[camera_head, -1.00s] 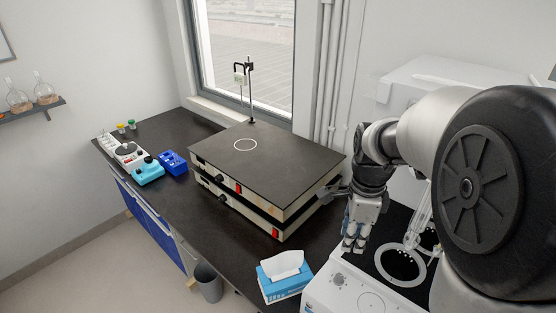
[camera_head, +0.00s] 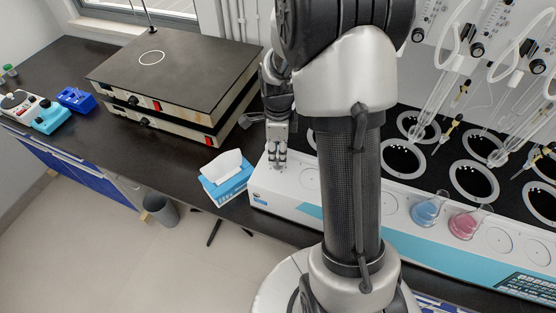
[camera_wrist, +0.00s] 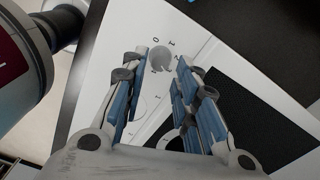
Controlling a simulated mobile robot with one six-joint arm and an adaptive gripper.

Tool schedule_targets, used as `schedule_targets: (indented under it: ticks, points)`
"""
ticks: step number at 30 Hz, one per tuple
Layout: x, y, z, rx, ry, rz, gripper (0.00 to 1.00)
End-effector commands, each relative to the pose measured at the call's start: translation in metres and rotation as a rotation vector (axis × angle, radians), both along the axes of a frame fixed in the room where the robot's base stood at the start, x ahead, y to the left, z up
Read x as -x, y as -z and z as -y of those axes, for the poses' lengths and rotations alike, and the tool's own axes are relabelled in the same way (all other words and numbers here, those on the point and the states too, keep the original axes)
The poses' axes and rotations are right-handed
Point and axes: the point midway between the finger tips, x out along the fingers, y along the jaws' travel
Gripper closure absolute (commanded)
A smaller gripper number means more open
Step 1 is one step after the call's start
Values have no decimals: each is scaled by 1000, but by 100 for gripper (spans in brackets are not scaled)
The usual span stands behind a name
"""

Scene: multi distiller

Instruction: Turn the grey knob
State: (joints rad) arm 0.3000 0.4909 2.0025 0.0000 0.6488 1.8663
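The grey knob (camera_wrist: 161,59) shows in the wrist view, round, on the white panel, with small marks beside it. My gripper (camera_wrist: 164,68) is open; its blue-padded fingers lie on either side of the knob in the picture. I cannot tell whether the fingertips touch it. In the head view my gripper (camera_head: 278,157) points down over the near left end of the white distiller (camera_head: 262,196). The knob cannot be made out there.
Two stacked hot plates (camera_head: 170,80) and a tissue box (camera_head: 226,178) stand left of my gripper. Blue (camera_head: 427,210) and pink (camera_head: 467,222) flasks stand on the distiller to the right, below hanging glassware (camera_head: 440,95). My own arm covers the middle of the head view.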

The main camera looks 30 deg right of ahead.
Motion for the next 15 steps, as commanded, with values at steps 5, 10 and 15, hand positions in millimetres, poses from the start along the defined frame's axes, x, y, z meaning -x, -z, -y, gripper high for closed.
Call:
schedule_targets:
  ticks: [5,10,15]
  points:
    - [0,25,0,0,0,-2,72]
    - [0,33,0,1,0,1,72]
    - [0,34,0,1,0,1,72]
